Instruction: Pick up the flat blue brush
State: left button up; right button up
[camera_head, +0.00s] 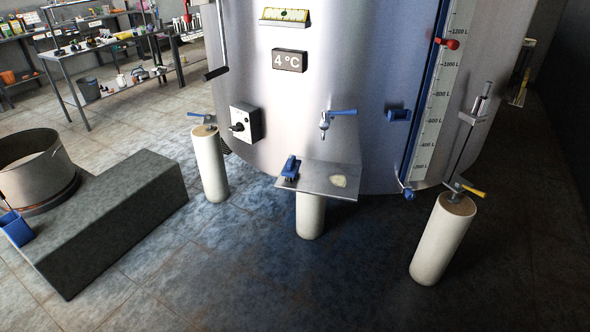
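The flat blue brush (291,168) lies on the left part of a small metal shelf (318,181) at the front of the steel tank. It looks like a small blue block, and its bristles cannot be made out at this size. Neither of my grippers shows in the head view.
Above hangs a tap with a blue lever (342,112). Pale cylindrical posts stand at left (210,164) and right (443,240). A stone block (120,215) bears a metal vat (35,170). The front floor is clear.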

aim_at(291, 168)
jog(key=i+l, duration=0.25)
jog(key=l, duration=0.15)
jog(key=i+l+u, duration=0.15)
jog(key=i+l, duration=0.35)
jog(key=l, duration=0.3)
